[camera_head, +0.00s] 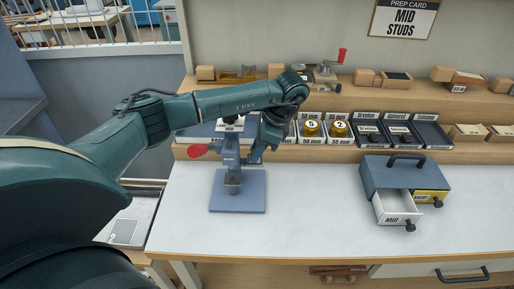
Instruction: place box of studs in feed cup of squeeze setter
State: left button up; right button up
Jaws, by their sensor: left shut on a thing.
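The squeeze setter (229,158) is a blue-grey press standing on a square base plate (237,197) at the left of the white bench, with a red knob (197,151) on its left side. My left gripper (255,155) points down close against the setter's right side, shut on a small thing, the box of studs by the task. The box is hidden by the fingers and cannot be made out. The feed cup cannot be told apart either. My right gripper is out of view.
Labelled trays (433,134) and gold tins (311,129) line the shelf behind. The bench front is clear.

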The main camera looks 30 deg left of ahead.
pick_arm(q)
jog(key=shift+f, duration=0.15)
jog(key=o, duration=1)
jog(key=shift+c, duration=0.2)
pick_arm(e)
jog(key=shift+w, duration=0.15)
pick_arm(q)
jog(key=p+v, duration=0.1)
jog(key=v, duration=1.1)
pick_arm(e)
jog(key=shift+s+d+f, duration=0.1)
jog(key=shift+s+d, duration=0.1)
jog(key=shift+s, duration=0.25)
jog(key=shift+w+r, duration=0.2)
